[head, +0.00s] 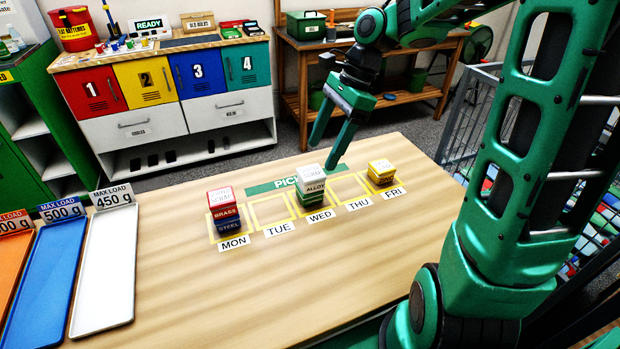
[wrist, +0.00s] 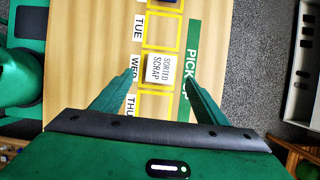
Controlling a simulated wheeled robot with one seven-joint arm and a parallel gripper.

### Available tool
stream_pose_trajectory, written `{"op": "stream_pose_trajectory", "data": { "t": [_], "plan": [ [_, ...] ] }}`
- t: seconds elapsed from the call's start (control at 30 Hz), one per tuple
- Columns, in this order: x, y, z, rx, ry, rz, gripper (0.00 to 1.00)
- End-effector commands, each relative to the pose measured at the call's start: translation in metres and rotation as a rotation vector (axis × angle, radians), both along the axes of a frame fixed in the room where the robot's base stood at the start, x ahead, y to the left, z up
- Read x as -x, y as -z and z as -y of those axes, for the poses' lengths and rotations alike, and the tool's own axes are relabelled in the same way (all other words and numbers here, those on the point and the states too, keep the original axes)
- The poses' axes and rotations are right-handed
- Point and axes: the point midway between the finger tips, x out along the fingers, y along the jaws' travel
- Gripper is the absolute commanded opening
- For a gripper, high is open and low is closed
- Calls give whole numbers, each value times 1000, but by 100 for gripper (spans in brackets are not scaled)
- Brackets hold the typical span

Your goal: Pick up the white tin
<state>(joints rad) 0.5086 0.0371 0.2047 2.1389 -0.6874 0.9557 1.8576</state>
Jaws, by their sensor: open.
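The white tin (head: 310,173) is the top of the stack on the WED square of the wooden table. Under it is a green tin (head: 311,190) marked ALLOY. In the wrist view the white tin's lid (wrist: 160,69) reads SORTED SCRAP and lies between the fingertips in the picture. My gripper (head: 326,155) is open and empty above the WED stack. Its fingers also show in the wrist view (wrist: 158,76), pointing down toward the table. The fingers look apart from the tin.
A stack of red and blue tins (head: 225,212) stands on MON. A yellow-topped stack (head: 381,171) stands on FRI. TUE (head: 271,210) and THU (head: 348,188) are empty. Blue (head: 45,265) and white (head: 105,265) load trays lie at the left.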

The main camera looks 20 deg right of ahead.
Motion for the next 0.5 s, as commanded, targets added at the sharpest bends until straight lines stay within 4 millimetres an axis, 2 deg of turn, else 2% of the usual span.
{"op": "stream_pose_trajectory", "data": {
  "t": [0.1,0.37,0.5],
  "plan": [
    [1,16,-8,0,-3,-2,67],
    [0,33,-14,1,-3,0,67],
    [-2,49,-21,1,-4,-2,67]
  ]
}}
